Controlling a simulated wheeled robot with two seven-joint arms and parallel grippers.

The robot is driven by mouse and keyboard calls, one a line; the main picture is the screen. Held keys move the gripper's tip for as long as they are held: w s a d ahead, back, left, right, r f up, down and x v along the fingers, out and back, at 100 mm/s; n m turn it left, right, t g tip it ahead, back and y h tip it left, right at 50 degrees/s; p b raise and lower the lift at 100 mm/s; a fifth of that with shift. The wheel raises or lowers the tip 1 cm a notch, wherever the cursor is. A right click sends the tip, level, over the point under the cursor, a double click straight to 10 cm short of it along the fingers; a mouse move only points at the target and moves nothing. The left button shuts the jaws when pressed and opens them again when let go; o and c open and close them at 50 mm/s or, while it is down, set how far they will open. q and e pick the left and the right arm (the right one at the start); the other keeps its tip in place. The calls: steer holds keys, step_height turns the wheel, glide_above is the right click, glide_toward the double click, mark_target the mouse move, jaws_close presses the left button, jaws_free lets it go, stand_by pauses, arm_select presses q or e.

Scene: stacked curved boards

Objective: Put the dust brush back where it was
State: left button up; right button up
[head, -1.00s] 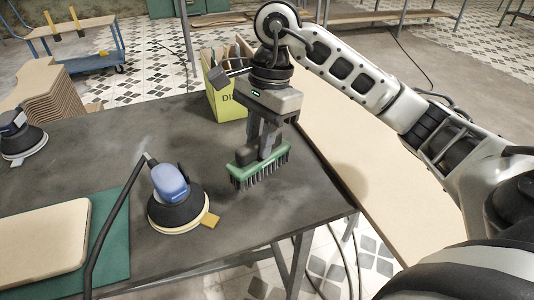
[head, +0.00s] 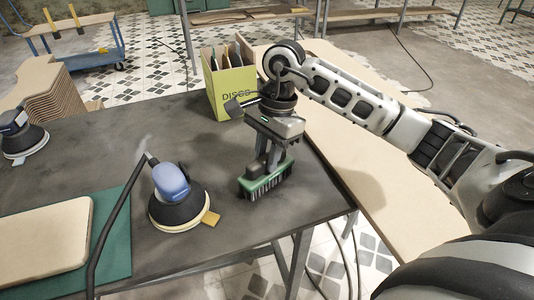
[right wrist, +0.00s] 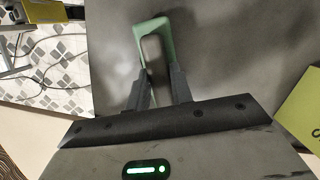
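The dust brush (head: 267,178) has a green body and dark bristles that point down. It is upright over the right part of the dark table (head: 110,135), close to the top; I cannot tell whether the bristles touch it. My right gripper (head: 270,158) is shut on the brush from above. In the right wrist view, the green brush (right wrist: 140,42) shows beyond the two fingers of the right gripper (right wrist: 158,92), with its dark grip between them. My left gripper is not in view.
A blue and black sander (head: 172,190) with a hose stands left of the brush. A yellow-green box (head: 232,88) of discs stands behind my gripper. Another sander (head: 18,130) and a tan board (head: 45,240) on a green mat (head: 118,245) are at left. The table's right edge is close.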

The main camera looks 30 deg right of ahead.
steer(key=o, duration=0.3)
steer(key=shift+o, duration=0.2)
steer(key=v, duration=1.2)
steer(key=shift+r, duration=0.2)
